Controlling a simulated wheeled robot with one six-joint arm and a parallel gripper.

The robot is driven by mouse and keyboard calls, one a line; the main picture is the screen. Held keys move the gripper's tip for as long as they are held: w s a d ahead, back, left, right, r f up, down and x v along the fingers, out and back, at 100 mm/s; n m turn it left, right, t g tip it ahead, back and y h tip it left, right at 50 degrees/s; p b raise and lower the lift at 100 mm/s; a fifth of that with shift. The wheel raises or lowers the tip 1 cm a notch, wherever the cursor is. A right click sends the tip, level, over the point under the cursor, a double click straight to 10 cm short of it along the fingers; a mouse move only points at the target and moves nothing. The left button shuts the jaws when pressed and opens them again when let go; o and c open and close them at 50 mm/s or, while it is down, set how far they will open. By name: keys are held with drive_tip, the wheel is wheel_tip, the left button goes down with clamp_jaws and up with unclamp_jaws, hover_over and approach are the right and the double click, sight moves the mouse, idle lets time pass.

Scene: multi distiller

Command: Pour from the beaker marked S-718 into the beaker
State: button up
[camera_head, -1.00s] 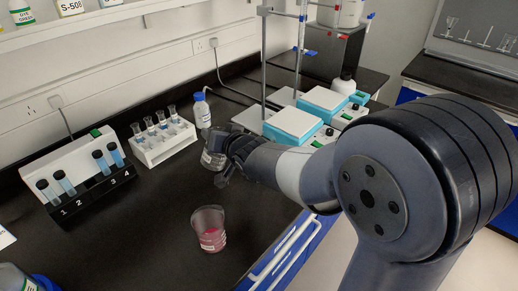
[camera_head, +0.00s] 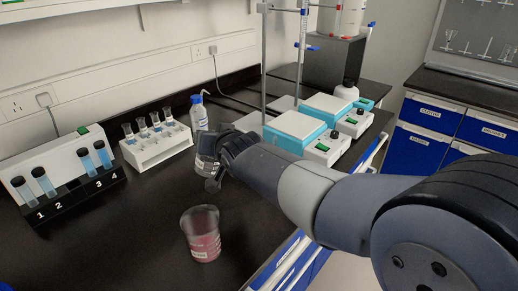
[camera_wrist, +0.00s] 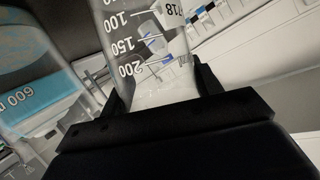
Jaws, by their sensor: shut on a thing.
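A clear beaker with white graduations (camera_wrist: 140,40) fills the middle of the wrist view, and its label ends in "718". My gripper (camera_wrist: 160,95) is shut on this beaker. In the head view my gripper (camera_head: 222,160) holds the beaker (camera_head: 205,157) above the black bench, and the gripper partly hides it. Another beaker (camera_head: 202,236) with pink-red content and a white label stands upright on the bench, in front of and below my gripper. The two beakers are apart.
A white rack (camera_head: 157,145) with several glass tubes and a blue-capped bottle (camera_head: 198,113) stand behind the held beaker. A numbered vial holder (camera_head: 70,185) is at left. Blue-and-white hotplates (camera_head: 295,130) stand behind my arm. Bare bench (camera_head: 120,245) surrounds the pink beaker.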

drive_tip(key=b, duration=0.4)
drive_tip(key=shift+a+f, duration=0.15)
drive_tip(key=shift+f, duration=0.1)
drive_tip(key=b, duration=0.4)
drive_tip(key=shift+s, duration=0.3)
drive_tip(key=shift+s+a+f+n+h+b, duration=0.15)
drive_tip(key=shift+a+n+h+b, duration=0.3)
drive_tip(key=shift+b, duration=0.45)
drive_tip(key=shift+s+a+r+n+h+b, duration=0.1)
drive_tip(key=shift+a+r+n+h+b, duration=0.25)
drive_tip(key=shift+a+n+b, duration=0.3)
drive_tip(key=shift+a+r, duration=0.15)
drive_tip(key=shift+r, duration=0.05)
